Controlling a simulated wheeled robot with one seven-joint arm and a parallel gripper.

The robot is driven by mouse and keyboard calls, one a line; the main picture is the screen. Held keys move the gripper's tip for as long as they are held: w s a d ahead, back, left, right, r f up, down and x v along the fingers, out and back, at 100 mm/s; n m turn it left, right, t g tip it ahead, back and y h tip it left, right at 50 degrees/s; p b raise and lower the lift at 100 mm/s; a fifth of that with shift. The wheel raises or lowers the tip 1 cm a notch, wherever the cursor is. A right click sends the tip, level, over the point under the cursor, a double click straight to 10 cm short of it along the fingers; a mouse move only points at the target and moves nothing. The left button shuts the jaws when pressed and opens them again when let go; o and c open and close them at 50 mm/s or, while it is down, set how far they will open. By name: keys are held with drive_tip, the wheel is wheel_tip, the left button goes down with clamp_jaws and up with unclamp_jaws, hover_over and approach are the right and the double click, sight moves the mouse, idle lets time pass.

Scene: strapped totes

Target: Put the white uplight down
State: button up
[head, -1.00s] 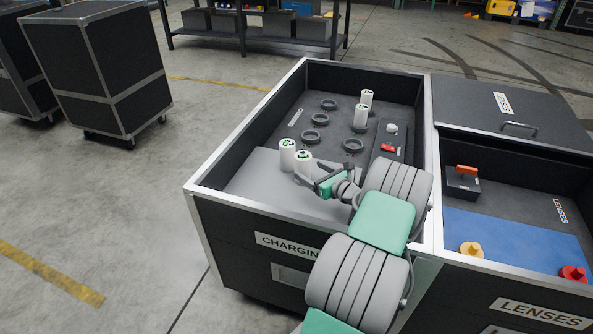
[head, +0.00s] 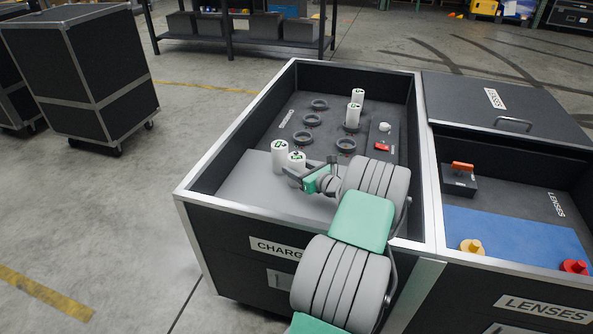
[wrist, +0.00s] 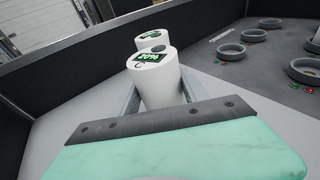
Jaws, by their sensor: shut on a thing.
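My gripper (head: 298,174) is shut on a white cylindrical uplight (head: 296,159). In the wrist view this uplight (wrist: 156,84) stands upright between the fingers, with a green "20%" display on its top. Its lower end is hidden by my gripper, so I cannot tell whether it touches the grey surface (head: 250,185) at the front of the charging case. A second white uplight (head: 280,156) stands upright close beside it, on the left in the head view and just behind it in the wrist view (wrist: 153,39). Two more white uplights (head: 358,96) (head: 353,113) stand at the back right.
Several dark ring sockets (head: 302,137) lie in the case floor behind the grey surface; several look empty. The case's raised metal rim (head: 185,180) surrounds everything. A strip with a red switch (head: 382,147) is on the right. A lenses case (head: 515,240) adjoins it.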

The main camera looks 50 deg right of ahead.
clamp_jaws()
drive_tip(key=shift+r, duration=0.2)
idle(0.4)
